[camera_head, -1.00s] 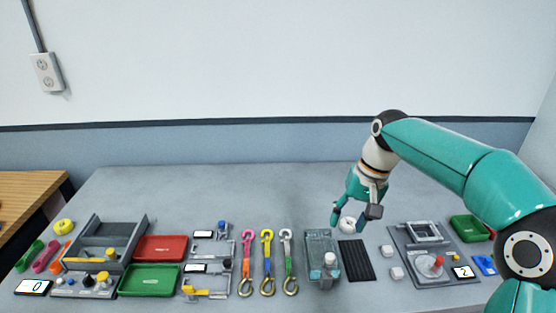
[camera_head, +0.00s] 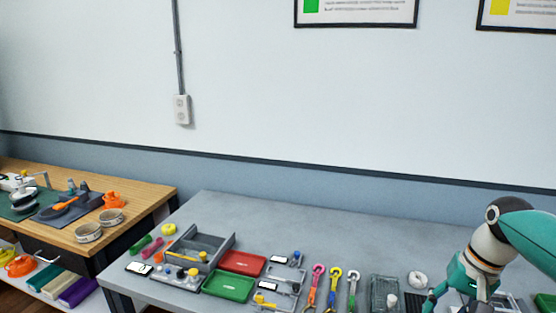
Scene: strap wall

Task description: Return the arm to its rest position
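My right arm comes in from the right edge of the head view, teal with white and black joints. Its gripper (camera_head: 455,302) hangs low at the bottom right, over the grey table (camera_head: 330,222). The fingers are spread apart and I see nothing held between them. The fingertips are close to the picture's bottom edge. A white ring (camera_head: 417,280) lies on the table just left of the gripper. My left arm and gripper are not in view.
Red (camera_head: 242,263) and green trays (camera_head: 229,286), a grey divided box (camera_head: 200,247) and hooked straps (camera_head: 334,285) cover the near table. A wooden bench (camera_head: 75,232) stands at the left. The table's back strip is bare.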

